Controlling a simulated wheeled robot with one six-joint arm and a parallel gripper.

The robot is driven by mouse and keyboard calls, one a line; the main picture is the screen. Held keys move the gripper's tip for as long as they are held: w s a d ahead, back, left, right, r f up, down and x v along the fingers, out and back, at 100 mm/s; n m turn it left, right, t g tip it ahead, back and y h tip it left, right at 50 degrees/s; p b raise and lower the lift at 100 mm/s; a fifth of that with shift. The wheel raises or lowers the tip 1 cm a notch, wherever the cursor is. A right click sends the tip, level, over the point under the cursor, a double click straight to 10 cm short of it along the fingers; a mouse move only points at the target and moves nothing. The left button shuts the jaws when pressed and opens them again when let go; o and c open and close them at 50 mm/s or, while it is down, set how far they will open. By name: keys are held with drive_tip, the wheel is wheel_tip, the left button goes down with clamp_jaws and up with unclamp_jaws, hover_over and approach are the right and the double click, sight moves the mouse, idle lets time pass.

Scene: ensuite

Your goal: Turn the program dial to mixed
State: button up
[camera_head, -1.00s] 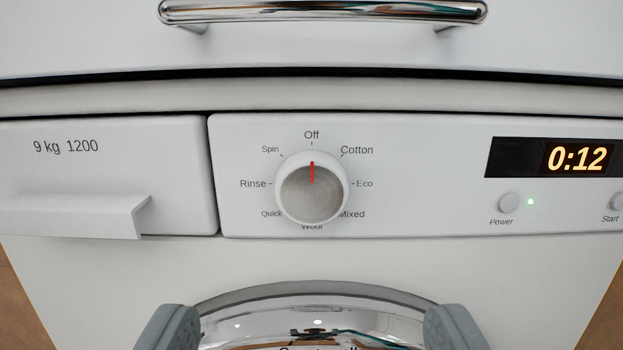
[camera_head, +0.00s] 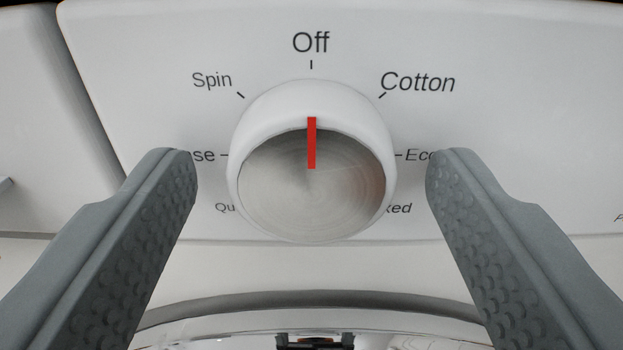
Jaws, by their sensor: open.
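The program dial (camera_head: 312,190) is a round white knob with a metallic face, in the middle of the view. Its red pointer line points straight up at Off (camera_head: 311,42). The Mixed label (camera_head: 399,208) is at the lower right of the dial, partly hidden by the dial, with only its end showing. My gripper (camera_head: 311,165) is open, with one grey finger on each side of the dial. Gaps show between both fingers and the knob. The fingers cover parts of the Rinse and Eco labels, and the Wool label is hidden.
The white control panel (camera_head: 540,100) surrounds the dial. A panel seam and the drawer front (camera_head: 30,130) are at the left. The curved rim of the door (camera_head: 312,300) lies below the dial, between the fingers.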

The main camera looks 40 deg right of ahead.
drive_tip(key=c, duration=1)
drive_tip(key=shift+m, duration=0.3)
